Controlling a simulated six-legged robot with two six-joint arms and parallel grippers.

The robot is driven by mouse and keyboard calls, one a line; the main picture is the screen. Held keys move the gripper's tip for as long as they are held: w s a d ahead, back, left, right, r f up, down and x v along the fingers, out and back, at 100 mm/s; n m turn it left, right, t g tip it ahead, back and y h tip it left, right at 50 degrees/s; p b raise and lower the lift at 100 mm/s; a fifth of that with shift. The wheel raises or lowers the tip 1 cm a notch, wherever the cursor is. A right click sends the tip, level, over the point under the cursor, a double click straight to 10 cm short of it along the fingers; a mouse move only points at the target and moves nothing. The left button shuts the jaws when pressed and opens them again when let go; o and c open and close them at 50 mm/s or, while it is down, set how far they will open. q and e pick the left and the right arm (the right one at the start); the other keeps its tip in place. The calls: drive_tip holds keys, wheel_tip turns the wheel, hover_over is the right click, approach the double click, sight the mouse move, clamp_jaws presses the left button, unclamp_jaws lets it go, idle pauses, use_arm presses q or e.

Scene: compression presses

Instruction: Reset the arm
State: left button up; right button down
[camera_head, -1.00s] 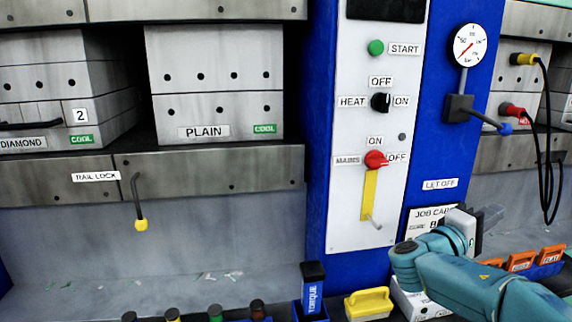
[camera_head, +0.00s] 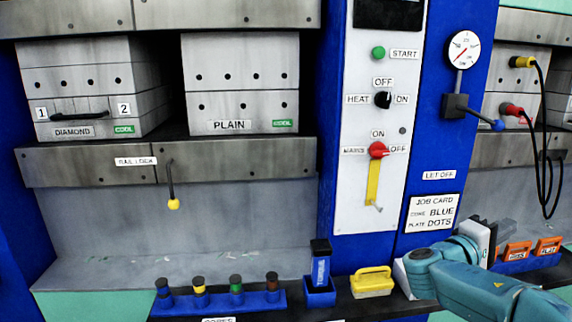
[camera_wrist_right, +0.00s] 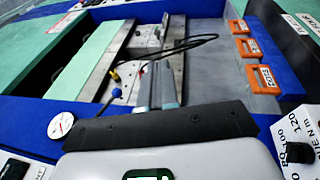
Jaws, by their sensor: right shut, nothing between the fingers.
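My right arm comes in from the lower right in the head view. Its gripper (camera_head: 505,232) is in front of the blue press frame, low and right of the job card (camera_head: 433,213), holding nothing. In the right wrist view the fingers (camera_wrist_right: 160,82) are together, with a black cable behind them. My left gripper is not in view.
A yellow-handled block (camera_head: 371,281), a blue torque holder (camera_head: 319,275) and a rack of several coloured cores (camera_head: 218,299) line the front ledge. Orange plates (camera_head: 532,250) stand right of my gripper. Hanging cables (camera_head: 546,150) and the gauge (camera_head: 463,50) are above.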

drive_tip(key=a+f+n+g+y+p, duration=0.1)
drive_tip(key=a+f+y, duration=0.15)
drive_tip(key=f, duration=0.55)
drive_tip(key=a+f+n+y+p, duration=0.15)
drive_tip(key=f+y, duration=0.25)
drive_tip(key=f, duration=0.4)
drive_tip(key=a+f+n+g+y, duration=0.1)
drive_tip(key=a+f+n+y, duration=0.15)
drive_tip(key=f, duration=0.65)
drive_tip(key=s+a+f+g+y+p, duration=0.2)
drive_tip(key=s+a+f+y, duration=0.3)
drive_tip(key=s+a+f, duration=0.35)
drive_tip(key=s+a+f+m+g+y+p, duration=0.1)
drive_tip(key=s+a+f+m+y+p, duration=0.2)
drive_tip(key=s+a, duration=0.6)
drive_tip(key=s+a+f+m+y+p, duration=0.2)
drive_tip(key=s+a+f+m+y, duration=0.2)
drive_tip(key=s+a+m+y, duration=0.2)
drive_tip(key=s+a+m, duration=0.2)
drive_tip(key=s+a, duration=0.1)
drive_tip(key=s, duration=0.1)
drive_tip(key=shift+s+f+m+g+p, duration=0.25)
drive_tip(key=shift+f+m+g+p, duration=0.05)
drive_tip(key=shift+g+p, duration=0.1)
